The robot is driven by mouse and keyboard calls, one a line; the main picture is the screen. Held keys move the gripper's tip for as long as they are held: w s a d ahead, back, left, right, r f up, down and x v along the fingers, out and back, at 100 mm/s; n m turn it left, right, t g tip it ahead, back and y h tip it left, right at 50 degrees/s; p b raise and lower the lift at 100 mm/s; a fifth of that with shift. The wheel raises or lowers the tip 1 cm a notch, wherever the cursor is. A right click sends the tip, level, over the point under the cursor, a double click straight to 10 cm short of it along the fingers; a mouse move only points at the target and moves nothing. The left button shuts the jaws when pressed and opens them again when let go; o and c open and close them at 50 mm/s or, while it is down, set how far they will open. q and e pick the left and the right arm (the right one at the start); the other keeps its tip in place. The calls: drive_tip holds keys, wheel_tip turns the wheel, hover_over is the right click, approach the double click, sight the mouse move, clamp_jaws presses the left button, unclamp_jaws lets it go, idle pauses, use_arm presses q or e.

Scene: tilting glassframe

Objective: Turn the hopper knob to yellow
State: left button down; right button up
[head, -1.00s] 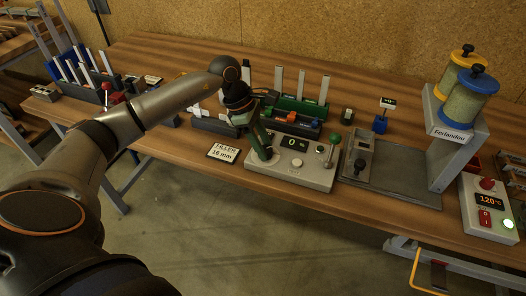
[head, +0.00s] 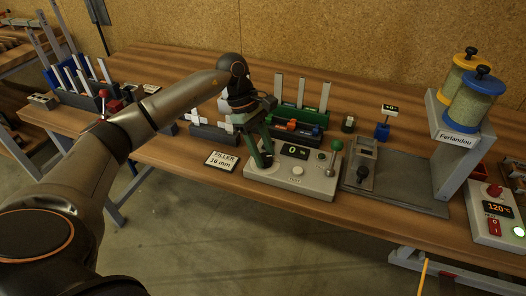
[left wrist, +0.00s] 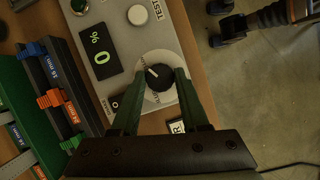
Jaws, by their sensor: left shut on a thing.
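A round black knob (left wrist: 158,77) with a white pointer line sits on a pale dial of the grey control box (head: 318,186). My left gripper (left wrist: 160,73) is shut on this knob, one green finger on each side. The pointer is aimed toward the upper left in the left wrist view; the dial lettering is partly covered. The hopper unit (head: 455,138), labelled Ferlandou, carries a yellow-capped and a blue-capped canister (head: 470,100).
The box has a display (head: 295,152) reading 0 %, a white TEST button (head: 297,171) and a green-knobbed lever (head: 336,145). A 120 °C controller (head: 497,213) is at far right.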

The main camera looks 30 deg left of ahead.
use_arm(q)
drive_tip(key=shift+c, duration=2)
unclamp_jaws()
drive_tip(key=v, duration=1.2)
drive_tip(key=shift+r, duration=0.35)
